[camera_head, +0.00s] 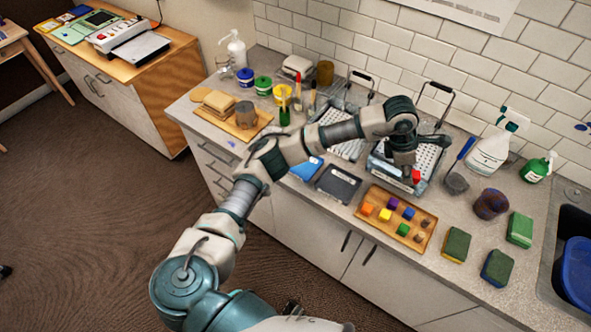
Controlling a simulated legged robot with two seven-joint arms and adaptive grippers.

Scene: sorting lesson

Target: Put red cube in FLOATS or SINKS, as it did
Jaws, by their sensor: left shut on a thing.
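My left gripper (411,175) reaches over the counter from the left and points down. It is shut on the red cube (416,176), which shows at its fingertips. The cube is at the front part of the right metal basket (432,160). I cannot tell whether it touches the basket. A second metal basket (349,149) stands to the left, partly hidden behind my arm. Both have dark raised handles. No FLOATS or SINKS wording is readable. My right gripper is not in view.
A wooden tray (375,224) with several coloured cubes lies in front of the right basket. A dark flat slate (338,184) lies left of it. Sponges (456,244), a ladle (456,182) and spray bottles (490,153) stand to the right, by the sink (566,215). Jars crowd the left.

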